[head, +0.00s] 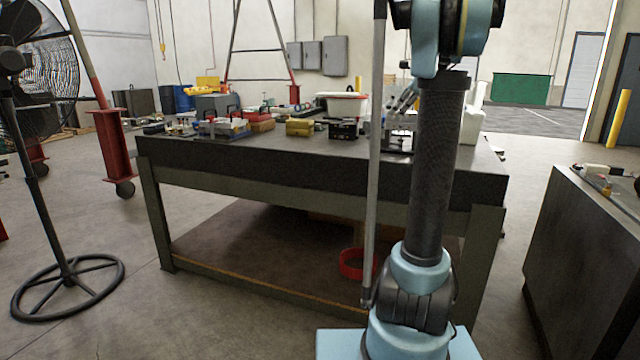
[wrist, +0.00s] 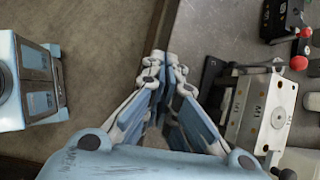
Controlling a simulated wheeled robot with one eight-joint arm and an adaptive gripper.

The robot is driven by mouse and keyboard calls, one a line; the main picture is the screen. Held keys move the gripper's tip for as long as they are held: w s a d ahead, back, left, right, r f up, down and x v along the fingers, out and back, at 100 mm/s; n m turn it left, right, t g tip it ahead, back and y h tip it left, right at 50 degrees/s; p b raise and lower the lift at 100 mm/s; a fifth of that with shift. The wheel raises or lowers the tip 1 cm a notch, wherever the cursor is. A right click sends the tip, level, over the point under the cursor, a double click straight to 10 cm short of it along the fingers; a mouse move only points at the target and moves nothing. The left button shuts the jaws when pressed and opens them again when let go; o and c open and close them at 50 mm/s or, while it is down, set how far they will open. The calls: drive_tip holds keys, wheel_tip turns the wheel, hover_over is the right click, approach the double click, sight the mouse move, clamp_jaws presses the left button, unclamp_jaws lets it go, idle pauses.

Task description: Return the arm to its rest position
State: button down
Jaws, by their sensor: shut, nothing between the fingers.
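My gripper (wrist: 163,60) is shut and empty in the wrist view, its fingertips together above the table's edge. A silvery metal mould block (wrist: 262,112) marked M1 lies on the table to the right of the fingers, apart from them. In the head view my arm stands upright in front of the table, its upper part cut off by the top of the picture. The arm partly hides the table's right side, and I cannot make out the gripper clearly there.
The dark workbench (head: 320,163) carries several small blocks, a black box (head: 343,130) and a white bin (head: 342,104). A black block with a red knob (wrist: 299,62) is near the mould block. A fan (head: 60,230) stands left, a dark cabinet (head: 585,255) right. Floor between is clear.

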drive_tip(key=s+a+f+n+h, duration=0.1)
drive_tip(key=s+a+f+n, duration=0.45)
drive_tip(key=s, duration=0.45)
drive_tip(key=s+a+f+n+g+h, duration=0.1)
drive_tip(key=s+f+n+h, duration=0.4)
drive_tip(key=s+f+n, duration=1.1)
drive_tip(key=s+a+f, duration=0.1)
drive_tip(key=s+f, duration=1)
drive_tip(key=f, duration=0.1)
drive_tip(key=shift+s+f, duration=0.2)
drive_tip(key=shift+f, duration=0.1)
drive_tip(key=shift+a, duration=0.1)
